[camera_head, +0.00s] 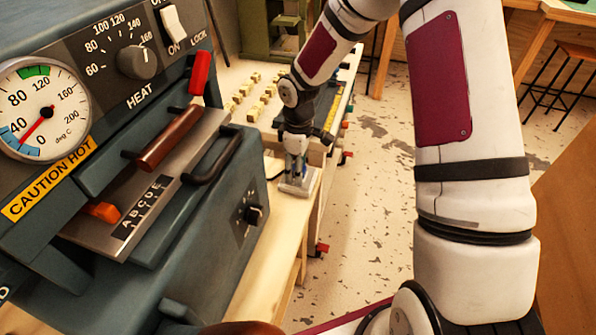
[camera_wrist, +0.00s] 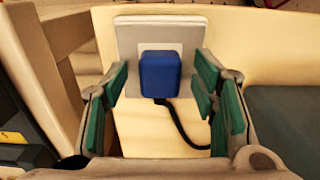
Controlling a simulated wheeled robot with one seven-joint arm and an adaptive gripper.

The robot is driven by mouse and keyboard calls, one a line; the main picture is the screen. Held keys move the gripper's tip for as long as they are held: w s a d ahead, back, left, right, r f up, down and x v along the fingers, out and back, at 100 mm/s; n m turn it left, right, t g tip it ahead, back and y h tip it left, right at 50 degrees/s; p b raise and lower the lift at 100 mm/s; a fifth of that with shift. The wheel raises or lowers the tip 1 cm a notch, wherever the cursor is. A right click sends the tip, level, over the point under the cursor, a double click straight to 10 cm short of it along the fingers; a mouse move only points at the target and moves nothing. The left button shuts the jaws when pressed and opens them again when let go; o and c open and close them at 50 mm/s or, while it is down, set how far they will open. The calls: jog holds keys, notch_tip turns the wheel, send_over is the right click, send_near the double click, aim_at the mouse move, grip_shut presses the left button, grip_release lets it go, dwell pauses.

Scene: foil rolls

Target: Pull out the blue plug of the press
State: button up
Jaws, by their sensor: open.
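The blue plug (camera_wrist: 160,74) shows in the wrist view, seated against a pale square socket plate (camera_wrist: 127,38). My gripper (camera_wrist: 161,80) is open, with green finger pads to the left and right of the plug and gaps on both sides. In the head view my gripper (camera_head: 297,172) points down over a small grey plate (camera_head: 302,184) at the bench edge; the plug is hidden there. The press (camera_head: 215,205) is the blue-grey machine on the left, with a dial, a heat knob and a brown handle.
The press body stands close to the left of my gripper in the head view. A bench (camera_head: 262,262) runs beneath it. Behind my gripper lie several small pale blocks (camera_head: 254,97). Open speckled floor (camera_head: 371,203) lies to the right, with a stool (camera_head: 570,75) farther back.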

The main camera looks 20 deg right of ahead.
dwell(0.8)
grip_shut()
jog(key=shift+r, duration=0.1)
jog(key=shift+r+p, duration=1.9)
jog(key=shift+r, duration=1)
